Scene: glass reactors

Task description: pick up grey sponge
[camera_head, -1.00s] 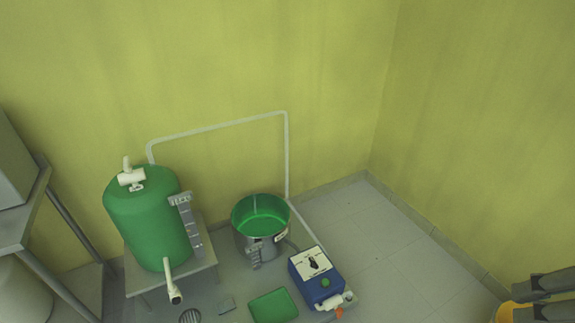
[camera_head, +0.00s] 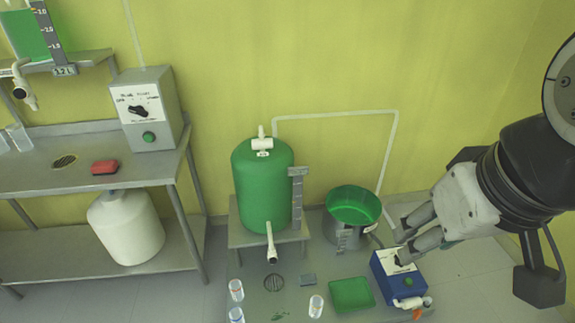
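A small flat grey block (camera_head: 308,280), which looks like the grey sponge, lies on the low grey table, between the round drain and the green tray. My gripper (camera_head: 402,245) reaches in from the right, with its two fingers apart and nothing seen between them. In the picture its fingertips overlap the top of the blue control box, up and to the right of the sponge and clear of it.
The low table also bears a green tray (camera_head: 351,294), clear beakers (camera_head: 316,306), a blue control box (camera_head: 400,279) and a steel pot (camera_head: 352,215). A green tank (camera_head: 263,185) stands behind. A red block (camera_head: 105,167) lies on the left bench.

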